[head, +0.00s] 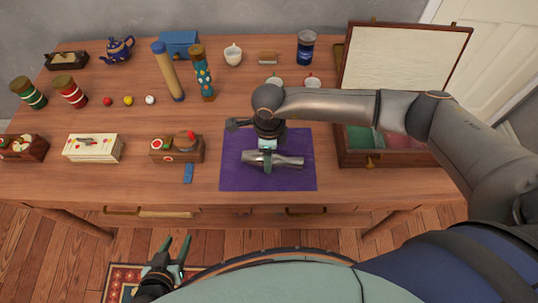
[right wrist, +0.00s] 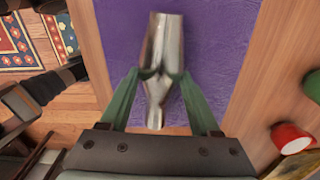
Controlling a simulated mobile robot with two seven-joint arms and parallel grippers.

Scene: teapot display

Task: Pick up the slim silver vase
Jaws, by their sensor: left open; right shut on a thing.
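The slim silver vase (head: 288,160) lies on its side over the purple mat (head: 240,182) on the table, its length running left to right in the head view. My right gripper (head: 267,166) reaches down from above and is shut on the vase near its narrow part. In the right wrist view the vase (right wrist: 164,45) sits between the two green fingers of the gripper (right wrist: 160,78). I cannot tell whether the vase touches the mat or is just above it. My left gripper (head: 172,255) is open and empty, in front of the table and low.
An open case (head: 405,60) stands right of the mat. A wooden box (head: 165,155) and a small blue block (head: 188,173) lie left of it.

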